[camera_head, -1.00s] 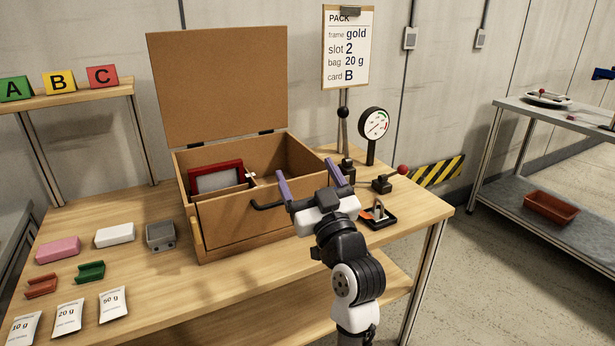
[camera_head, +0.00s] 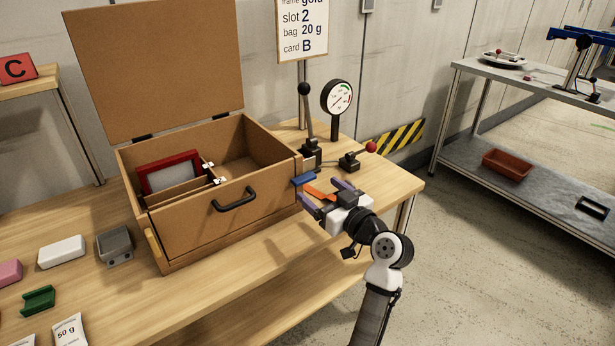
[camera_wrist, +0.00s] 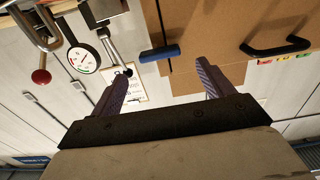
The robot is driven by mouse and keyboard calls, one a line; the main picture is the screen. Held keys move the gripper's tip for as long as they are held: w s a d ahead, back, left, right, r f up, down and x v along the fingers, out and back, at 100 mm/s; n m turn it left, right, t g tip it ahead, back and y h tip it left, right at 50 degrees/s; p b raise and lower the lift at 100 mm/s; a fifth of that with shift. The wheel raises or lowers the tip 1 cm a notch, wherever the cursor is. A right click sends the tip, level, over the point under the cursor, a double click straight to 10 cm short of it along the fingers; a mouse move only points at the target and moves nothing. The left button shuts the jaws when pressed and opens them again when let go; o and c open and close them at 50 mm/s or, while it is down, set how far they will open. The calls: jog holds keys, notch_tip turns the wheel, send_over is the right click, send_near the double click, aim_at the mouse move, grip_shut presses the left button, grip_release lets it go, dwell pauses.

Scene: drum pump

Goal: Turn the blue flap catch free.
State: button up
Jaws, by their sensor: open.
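The blue flap catch (camera_head: 304,180) sits at the right front corner of the wooden box (camera_head: 190,234). In the wrist view the blue catch (camera_wrist: 160,53) is a short bar lying across a dark seam beside the box's board. My gripper (camera_head: 327,195) is to the right of that corner, its purple fingers pointing toward the catch. In the wrist view my gripper (camera_wrist: 162,70) is open and empty, and the catch appears in the gap between the fingertips, a little beyond them. I cannot tell whether they touch.
The box lid (camera_head: 155,70) stands open. A black handle (camera_head: 234,200) sticks out from the box front. A pressure gauge (camera_head: 337,98), a black-knobbed lever (camera_head: 306,115) and a red-knobbed lever (camera_head: 360,157) stand behind my gripper. An orange part (camera_head: 318,192) lies close to the fingers.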

aim_at(307, 180)
jog(key=p+x, duration=0.1)
jog(key=x, duration=0.5)
jog(key=shift+s, duration=0.1)
jog(key=c, duration=1)
